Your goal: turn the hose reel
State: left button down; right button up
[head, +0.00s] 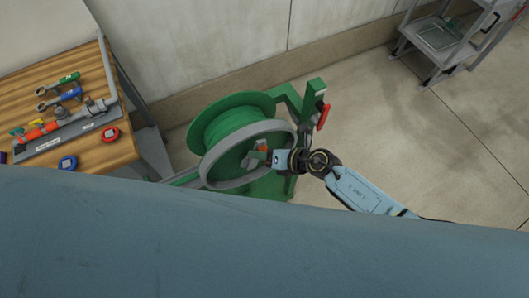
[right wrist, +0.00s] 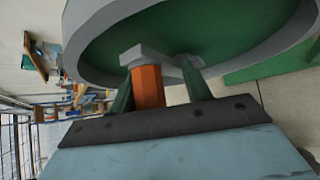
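The hose reel (head: 235,125) is a green drum with a grey-rimmed front disc, on a green frame beside the wall. An orange handle (right wrist: 148,86) stands out from the disc on a grey block. My right gripper (head: 264,157) is at the disc's face, by the handle. In the right wrist view its two fingers (right wrist: 160,86) stand on either side of the handle. The left finger is close to it or touching; a gap shows between handle and right finger, so the gripper looks open. My left gripper is not in view.
A red lever (head: 323,117) sticks out from the green frame (head: 314,92), right of the reel. A wooden workbench (head: 85,90) with tools and a grey fitting stands at the left. A grey cart (head: 432,45) stands at the back right. The floor between is clear.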

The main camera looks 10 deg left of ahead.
jog(key=shift+s+d+r+p, duration=0.35)
jog(key=shift+r+p, duration=0.2)
jog(key=shift+p, duration=0.2)
jog(key=d+r+p, duration=0.1)
jog(key=s+d+r+p, duration=0.1)
jog(key=p, duration=0.1)
jog(key=shift+s+r, duration=0.2)
jog(key=shift+s, duration=0.05)
jog(key=s+d+r+p, duration=0.1)
jog(key=s+d+r, duration=0.4)
jog(key=d+r, duration=0.1)
jog(key=shift+r+p, duration=0.35)
jog(key=shift+r, duration=0.15)
dwell(0.6)
jog(key=b+v, duration=0.1)
jog(key=v, duration=1.2)
jog(key=shift+r, duration=0.15)
